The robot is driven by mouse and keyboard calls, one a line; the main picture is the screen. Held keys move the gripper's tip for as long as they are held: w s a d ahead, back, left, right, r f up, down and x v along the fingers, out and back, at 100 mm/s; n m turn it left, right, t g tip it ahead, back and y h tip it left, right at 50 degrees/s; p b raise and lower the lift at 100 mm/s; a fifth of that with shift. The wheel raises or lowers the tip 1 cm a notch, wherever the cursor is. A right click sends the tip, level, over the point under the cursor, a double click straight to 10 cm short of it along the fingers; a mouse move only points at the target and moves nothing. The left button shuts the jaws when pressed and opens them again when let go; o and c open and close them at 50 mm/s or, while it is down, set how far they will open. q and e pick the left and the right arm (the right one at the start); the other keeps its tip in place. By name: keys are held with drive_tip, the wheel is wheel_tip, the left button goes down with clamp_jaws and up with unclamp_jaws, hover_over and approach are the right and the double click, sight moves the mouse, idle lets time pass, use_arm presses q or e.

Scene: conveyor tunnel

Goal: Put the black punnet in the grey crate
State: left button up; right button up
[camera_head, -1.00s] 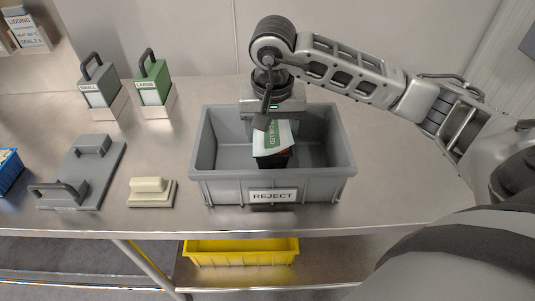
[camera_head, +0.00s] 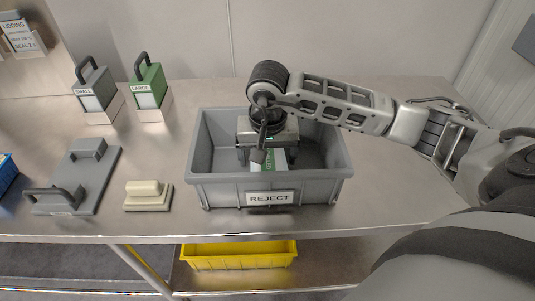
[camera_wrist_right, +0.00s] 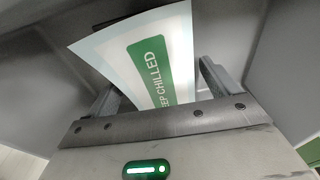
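The grey crate (camera_head: 325,187), labelled REJECT, stands on the steel bench. My right gripper (camera_head: 268,158) reaches down inside it from above. Its two fingers stand wide apart. The punnet's pale film lid with a green label (camera_head: 267,161) shows between and below them, low in the crate. The black sides are hidden by the crate's front wall and the gripper. In the right wrist view the film (camera_wrist_right: 155,55), marked KEEP CHILLED, lies tilted between the spread fingers (camera_wrist_right: 160,92), with a gap beside the right finger. My left gripper is out of view.
Two handled blocks, SMALL (camera_head: 92,88) and LARGE (camera_head: 149,86), stand in holders at the back left. A grey plate with handles (camera_head: 78,178) and a cream block (camera_head: 147,194) lie left of the crate. A yellow bin (camera_head: 240,257) sits below. Bench right of the crate is clear.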

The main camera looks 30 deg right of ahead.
sight(268, 160)
wheel_tip(268, 160, up, 12)
drive_tip(key=s, duration=0.1)
drive_tip(key=shift+a, duration=0.35)
drive_tip(key=shift+s, duration=0.15)
idle(0.5)
